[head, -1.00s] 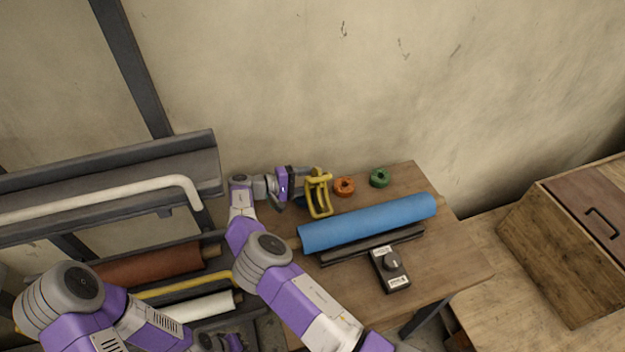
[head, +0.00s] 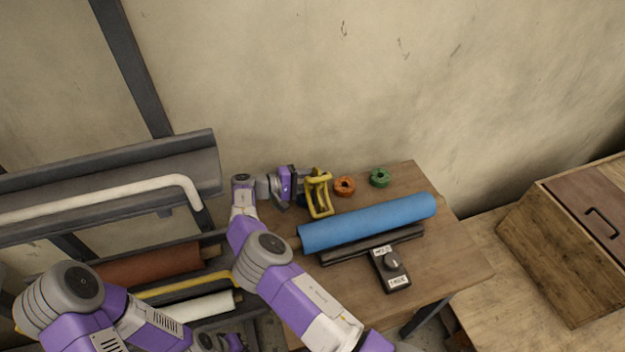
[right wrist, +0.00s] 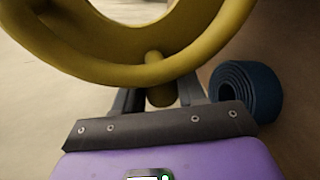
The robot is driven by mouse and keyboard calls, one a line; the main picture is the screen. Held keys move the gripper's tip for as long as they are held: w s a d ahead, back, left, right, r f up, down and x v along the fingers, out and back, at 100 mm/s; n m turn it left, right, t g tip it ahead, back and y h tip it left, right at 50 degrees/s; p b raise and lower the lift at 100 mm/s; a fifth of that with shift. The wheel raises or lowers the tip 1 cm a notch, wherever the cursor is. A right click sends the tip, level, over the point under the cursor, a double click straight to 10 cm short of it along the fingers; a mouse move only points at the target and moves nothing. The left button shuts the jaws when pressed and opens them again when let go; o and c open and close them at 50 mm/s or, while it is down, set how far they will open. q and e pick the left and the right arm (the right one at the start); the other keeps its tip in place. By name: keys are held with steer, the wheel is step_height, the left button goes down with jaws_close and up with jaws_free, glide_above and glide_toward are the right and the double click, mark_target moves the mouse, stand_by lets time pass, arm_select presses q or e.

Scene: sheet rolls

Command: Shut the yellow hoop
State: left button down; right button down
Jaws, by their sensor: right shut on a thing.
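The yellow hoop (head: 320,196) stands upright on the wooden table, just past the left end of the blue roll (head: 368,222). It looks like a double frame in the head view. In the right wrist view the hoop (right wrist: 150,60) is a thick ring with a short peg. My right gripper (right wrist: 160,98) is shut on that peg, and the ring arches over the fingers. In the head view my right gripper (head: 303,182) is at the hoop's left side. My left arm is at the lower left; its fingers are out of sight.
An orange ring (head: 344,186) and a green ring (head: 379,177) lie right of the hoop. A dark blue coil (right wrist: 247,92) is close beside my right gripper. A black dial box (head: 391,268) lies in front of the blue roll. A rack with a yellow bar (head: 185,287) is at left.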

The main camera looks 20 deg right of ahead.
mark_target(316, 177)
steer(key=shift+r, duration=0.1)
steer(key=shift+s+a+r+m+t, duration=0.15)
steer(key=shift+s+r+m, duration=0.2)
steer(key=shift+r+m, duration=0.3)
steer(key=shift+s+d+r+m+t, duration=0.15)
steer(key=shift+s+r+m, duration=0.2)
steer(key=shift+r+m, duration=0.3)
steer(key=shift+s+a+r+m+t+b, duration=0.15)
steer(key=shift+s+r+m+t+b, duration=0.45)
steer(key=shift+s+r+m, duration=0.95)
steer(key=shift+w+f, duration=0.15)
steer(key=shift+f, duration=0.05)
steer(key=c, duration=0.8)
jaws_free()
steer(key=shift+o, duration=0.2)
steer(key=shift+a, duration=0.1)
